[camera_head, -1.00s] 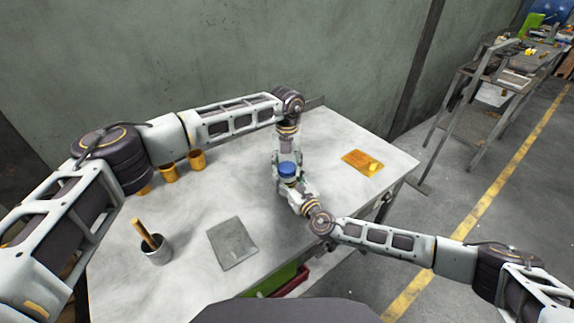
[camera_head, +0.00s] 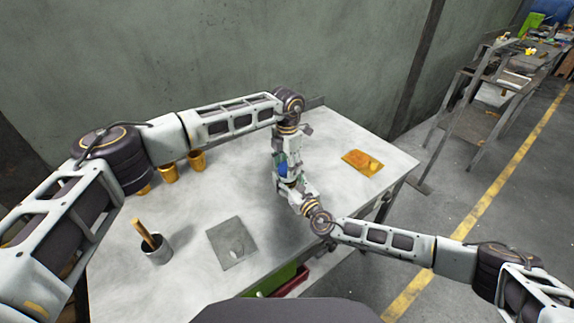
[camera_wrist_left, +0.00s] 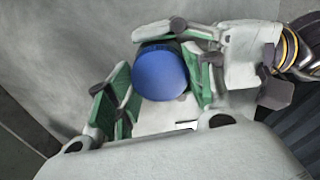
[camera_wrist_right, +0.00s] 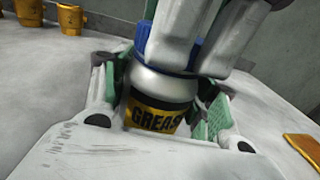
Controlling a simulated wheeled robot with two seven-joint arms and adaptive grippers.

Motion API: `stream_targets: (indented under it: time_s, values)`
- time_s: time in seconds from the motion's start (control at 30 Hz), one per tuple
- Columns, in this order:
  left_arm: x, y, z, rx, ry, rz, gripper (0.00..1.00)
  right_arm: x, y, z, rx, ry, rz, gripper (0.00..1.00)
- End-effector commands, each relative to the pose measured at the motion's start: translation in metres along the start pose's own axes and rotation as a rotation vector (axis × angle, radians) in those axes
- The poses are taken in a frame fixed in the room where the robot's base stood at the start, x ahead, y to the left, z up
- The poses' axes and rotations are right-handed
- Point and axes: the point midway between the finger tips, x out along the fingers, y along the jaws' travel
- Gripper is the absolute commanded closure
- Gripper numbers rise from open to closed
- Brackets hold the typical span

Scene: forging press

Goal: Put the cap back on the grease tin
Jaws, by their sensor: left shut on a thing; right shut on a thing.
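The grease tin (camera_wrist_right: 158,95) is silver with a black and yellow label and stands upright between the fingers of my right gripper (camera_wrist_right: 163,105), which is shut on it. The blue cap (camera_wrist_right: 178,52) is at the tin's top. Whether it is fully seated I cannot tell, because my left gripper's fingers hide part of it. In the left wrist view the round cap (camera_wrist_left: 160,74) lies between the green-padded fingers of my left gripper (camera_wrist_left: 163,85), shut on it. In the head view the cap (camera_head: 283,169) shows small between both hands, and the tin is mostly hidden.
A grey plate (camera_head: 228,235) and a dark cup with a wooden handle (camera_head: 157,249) are at the table's front left. Several brass cups (camera_head: 197,160) stand behind my left arm. An orange pad (camera_head: 360,163) is at the right. A wall closes the back.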

Motion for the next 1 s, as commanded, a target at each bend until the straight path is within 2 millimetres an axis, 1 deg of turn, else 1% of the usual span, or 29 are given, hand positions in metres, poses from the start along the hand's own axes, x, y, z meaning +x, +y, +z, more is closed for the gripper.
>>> stream_targets:
  time_s: [1.0]
  values:
    - [-0.0001, 0.0024, 0.0002, 0.821, -0.001, 0.004, 0.77, -0.0004, 0.0008, 0.0, -0.001, 0.0, 0.001, 1.0]
